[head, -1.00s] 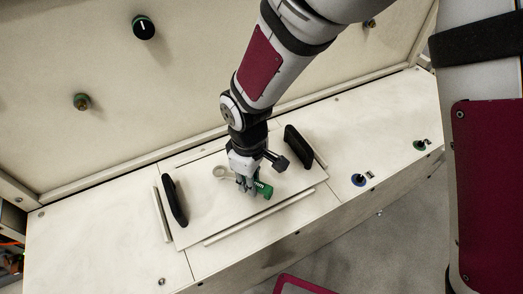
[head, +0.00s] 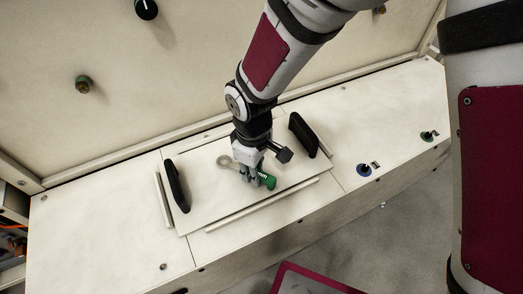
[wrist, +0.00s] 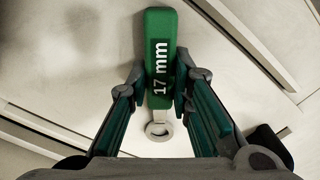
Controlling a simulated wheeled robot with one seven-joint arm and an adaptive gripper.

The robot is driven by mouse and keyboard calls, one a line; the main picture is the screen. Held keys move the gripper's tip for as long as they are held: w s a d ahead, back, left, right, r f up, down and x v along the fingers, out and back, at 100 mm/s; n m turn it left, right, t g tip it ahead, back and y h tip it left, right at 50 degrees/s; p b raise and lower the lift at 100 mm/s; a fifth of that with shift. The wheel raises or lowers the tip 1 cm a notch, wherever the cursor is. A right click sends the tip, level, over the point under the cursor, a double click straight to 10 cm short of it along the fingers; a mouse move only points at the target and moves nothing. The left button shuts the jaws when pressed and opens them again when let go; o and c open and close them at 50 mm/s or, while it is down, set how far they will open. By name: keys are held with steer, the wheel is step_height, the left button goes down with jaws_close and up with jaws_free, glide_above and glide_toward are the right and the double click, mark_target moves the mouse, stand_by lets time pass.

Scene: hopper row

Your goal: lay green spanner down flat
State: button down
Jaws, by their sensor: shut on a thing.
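The green spanner has a green handle (head: 266,180) and a pale metal ring end (head: 225,161). The spanner looks roughly level with the panel. I cannot tell whether it touches the surface, and my fingers hide its middle in the head view.
Black grips stand at the panel's left (head: 177,187) and right (head: 303,135). Pale strips border it, one along the front (head: 262,205). Bare panel lies left of the spanner.

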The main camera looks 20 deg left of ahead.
steer(key=c, duration=1.4)
jaws_free()
steer(key=shift+o, duration=0.2)
steer(key=shift+r, duration=0.15)
step_height(320, 180, up, 12)
